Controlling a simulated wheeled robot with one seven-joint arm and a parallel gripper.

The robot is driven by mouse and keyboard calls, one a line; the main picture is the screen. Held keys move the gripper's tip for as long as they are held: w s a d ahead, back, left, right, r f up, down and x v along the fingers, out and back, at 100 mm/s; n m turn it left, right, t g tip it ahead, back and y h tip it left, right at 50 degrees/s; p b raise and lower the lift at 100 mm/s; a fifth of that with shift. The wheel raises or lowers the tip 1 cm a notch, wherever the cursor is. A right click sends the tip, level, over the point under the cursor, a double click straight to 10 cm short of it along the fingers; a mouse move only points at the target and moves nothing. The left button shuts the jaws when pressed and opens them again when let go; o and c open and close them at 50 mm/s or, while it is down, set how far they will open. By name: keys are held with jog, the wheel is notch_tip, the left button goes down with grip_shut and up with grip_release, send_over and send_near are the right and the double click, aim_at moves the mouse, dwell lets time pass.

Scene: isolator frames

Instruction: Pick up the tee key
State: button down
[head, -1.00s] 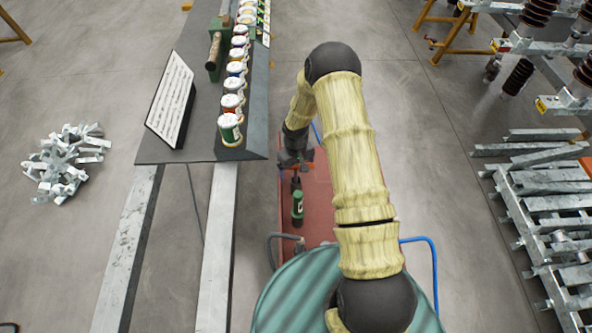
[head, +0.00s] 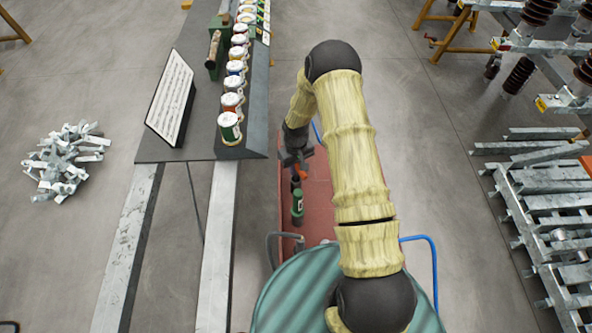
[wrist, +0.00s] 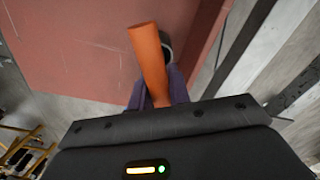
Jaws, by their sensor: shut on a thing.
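The tee key shows as an orange bar (wrist: 150,58) in the wrist view, running up from between my gripper's fingers (wrist: 158,92). My gripper is shut on this bar. In the head view my gripper (head: 296,160) hangs over the red deck, and a small orange part of the key (head: 303,173) shows just below it. The rest of the key is hidden or too small to make out. In the wrist view a dark round end shows behind the bar; I cannot tell whether it belongs to the key.
A green and black object (head: 297,206) stands on the red deck (head: 320,205) just below my gripper. To the left is a dark bench (head: 200,140) with a row of cans and a tilted printed board (head: 171,98). Metal bars (head: 555,215) are stacked at the right.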

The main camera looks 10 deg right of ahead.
jog(key=shift+r, duration=0.1)
notch_tip(320, 180, up, 10)
jog(key=b, duration=0.3)
jog(key=shift+b, duration=0.4)
dwell(0.5)
jog(key=m, duration=0.1)
jog(key=r+m+b, duration=0.1)
jog(key=m, duration=0.1)
jog(key=shift+m, duration=0.3)
jog(key=r+m, duration=0.1)
jog(key=m, duration=0.2)
jog(key=shift+s+r+b, duration=0.1)
jog(key=shift+r+b, duration=0.05)
jog(key=shift+b, duration=0.2)
jog(key=shift+a, duration=0.1)
